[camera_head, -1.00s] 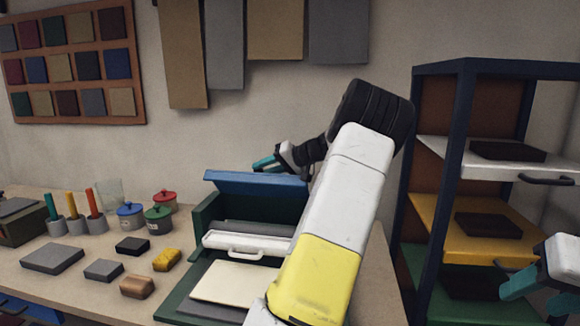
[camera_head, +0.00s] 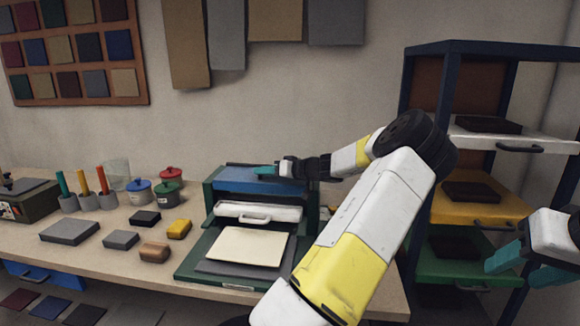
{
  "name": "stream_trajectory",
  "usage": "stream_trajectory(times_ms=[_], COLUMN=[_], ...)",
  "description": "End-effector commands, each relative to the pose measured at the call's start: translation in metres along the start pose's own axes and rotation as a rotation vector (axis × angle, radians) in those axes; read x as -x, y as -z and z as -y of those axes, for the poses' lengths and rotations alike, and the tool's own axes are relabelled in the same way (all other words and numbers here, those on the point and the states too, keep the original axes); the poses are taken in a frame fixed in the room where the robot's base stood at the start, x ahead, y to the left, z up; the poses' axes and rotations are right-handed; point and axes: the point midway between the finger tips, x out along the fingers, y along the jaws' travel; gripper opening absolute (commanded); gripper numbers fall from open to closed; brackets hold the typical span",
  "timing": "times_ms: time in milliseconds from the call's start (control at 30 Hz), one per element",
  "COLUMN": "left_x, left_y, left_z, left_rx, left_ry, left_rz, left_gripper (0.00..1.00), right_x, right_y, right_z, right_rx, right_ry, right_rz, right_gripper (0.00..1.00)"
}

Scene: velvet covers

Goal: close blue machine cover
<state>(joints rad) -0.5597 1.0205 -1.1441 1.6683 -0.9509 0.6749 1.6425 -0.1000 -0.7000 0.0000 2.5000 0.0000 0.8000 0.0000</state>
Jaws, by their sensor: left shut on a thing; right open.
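The green machine (camera_head: 208,215) stands on the workbench with its blue cover (camera_head: 235,183) on top. The cover looks nearly flat, tilted slightly; whether it rests fully on the body is hard to tell. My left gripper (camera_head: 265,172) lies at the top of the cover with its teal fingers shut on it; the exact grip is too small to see. My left arm hides the machine's right side. Below the cover are a white drawer-like part with a handle (camera_head: 254,217) and a cream sheet (camera_head: 248,246) on a dark plate. My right gripper (camera_head: 505,257) is open and empty at the far right.
A shelf rack with white (camera_head: 555,143), yellow (camera_head: 500,206) and green (camera_head: 490,267) trays stands at right, close to my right gripper. Lidded pots (camera_head: 165,194), pen cups (camera_head: 88,202) and several blocks (camera_head: 70,232) occupy the bench left of the machine.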

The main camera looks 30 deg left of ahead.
Motion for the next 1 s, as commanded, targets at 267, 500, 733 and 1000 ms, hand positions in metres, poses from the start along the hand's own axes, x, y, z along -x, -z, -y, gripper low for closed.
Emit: stream_trajectory(times_ms=[267,500,733,1000], left_x=[-0.003,-0.003,-0.003,-0.003], left_y=[-0.010,-0.012,-0.013,-0.013], left_z=[-0.001,-0.002,-0.002,-0.004], left_rx=[0.062,0.073,0.071,0.070], left_ry=[0.002,0.001,0.001,-0.003], left_rz=[-0.030,-0.031,-0.029,-0.030], left_gripper=[0.00,0.00,0.33,0.49], right_x=[0.000,0.000,0.000,0.000], right_y=[0.000,0.000,0.000,0.000], right_z=[0.000,0.000,0.000,0.000], right_rx=[0.000,0.000,0.000,0.000], right_ry=[0.000,0.000,0.000,0.000], right_rz=[0.000,0.000,0.000,0.000], right_gripper=[0.50,0.50,0.50,0.50])
